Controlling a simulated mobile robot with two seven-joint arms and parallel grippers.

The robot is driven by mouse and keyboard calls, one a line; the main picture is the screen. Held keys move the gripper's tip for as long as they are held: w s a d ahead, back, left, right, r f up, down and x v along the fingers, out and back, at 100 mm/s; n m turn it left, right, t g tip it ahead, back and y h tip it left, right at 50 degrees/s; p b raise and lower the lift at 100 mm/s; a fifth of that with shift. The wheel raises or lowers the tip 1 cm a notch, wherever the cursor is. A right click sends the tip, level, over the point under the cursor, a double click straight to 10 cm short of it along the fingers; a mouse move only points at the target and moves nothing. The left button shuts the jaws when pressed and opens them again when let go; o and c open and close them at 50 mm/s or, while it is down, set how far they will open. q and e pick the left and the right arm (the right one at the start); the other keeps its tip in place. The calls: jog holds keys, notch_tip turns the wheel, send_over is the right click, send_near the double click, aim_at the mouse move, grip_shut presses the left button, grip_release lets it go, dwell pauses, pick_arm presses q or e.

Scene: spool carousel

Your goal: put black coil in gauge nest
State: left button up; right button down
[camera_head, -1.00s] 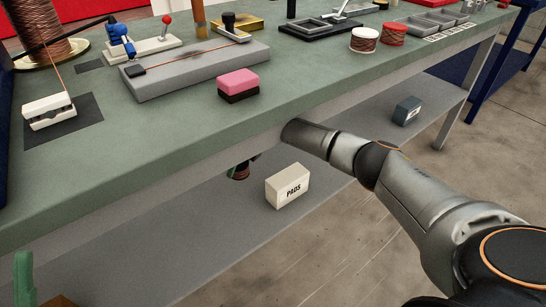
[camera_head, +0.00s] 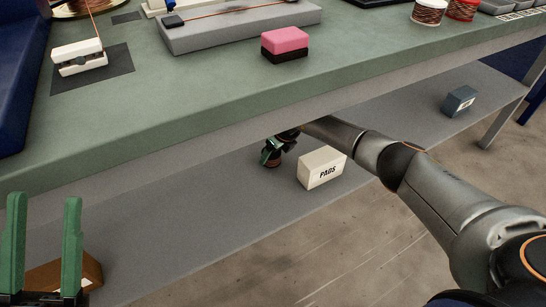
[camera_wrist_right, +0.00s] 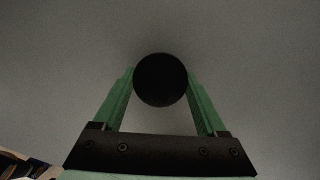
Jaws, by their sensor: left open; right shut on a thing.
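My right gripper (camera_head: 273,153) is under the workbench, above the lower shelf and left of the white PADS box. It is shut on a small coil (camera_head: 271,162) with a dark end and a brownish side, partly hidden by the fingers. In the right wrist view the black coil (camera_wrist_right: 160,80) shows as a black disc between the two green fingers. My left gripper (camera_head: 43,235) is at the lower left in front of the bench, its green fingers open and empty. I cannot make out which thing is the gauge nest.
The green bench top (camera_head: 200,95) lies above my right gripper, its front edge overhanging the shelf (camera_head: 170,220). The PADS box (camera_head: 322,168) and a dark box (camera_head: 459,101) stand on the shelf. A pink-and-black block (camera_head: 285,43) and a white clamp (camera_head: 79,57) sit on the bench.

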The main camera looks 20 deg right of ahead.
jog(key=shift+f, duration=0.3)
grip_release()
